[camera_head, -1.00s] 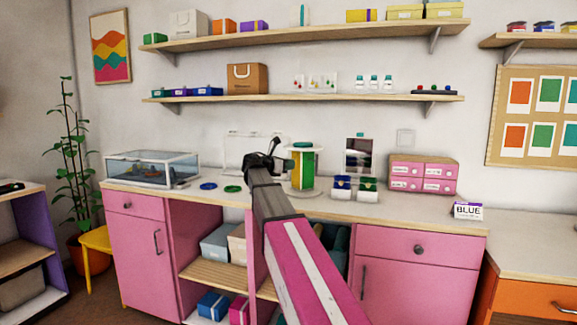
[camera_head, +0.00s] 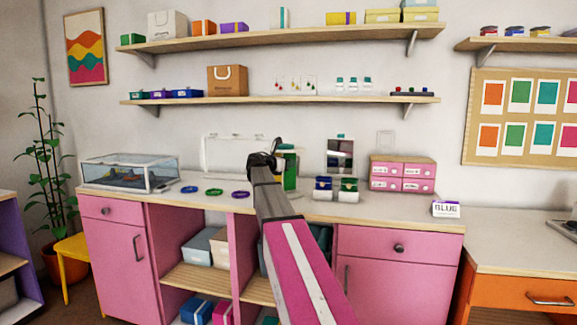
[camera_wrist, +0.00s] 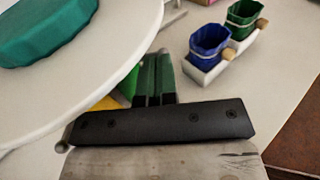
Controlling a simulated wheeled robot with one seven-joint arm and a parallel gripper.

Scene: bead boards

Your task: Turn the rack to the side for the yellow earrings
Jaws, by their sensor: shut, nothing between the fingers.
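The rack (camera_head: 291,172) stands on the pink cabinet's counter, partly hidden behind my arm. A green panel shows beside my gripper. In the wrist view its round white top (camera_wrist: 110,95) with a teal knob (camera_wrist: 45,28) fills the upper left. Below the top's edge are a green panel (camera_wrist: 130,84) and a bit of yellow panel (camera_wrist: 108,103). My gripper (camera_head: 262,158) is at the rack's left side in the head view. No earrings can be made out on the rack.

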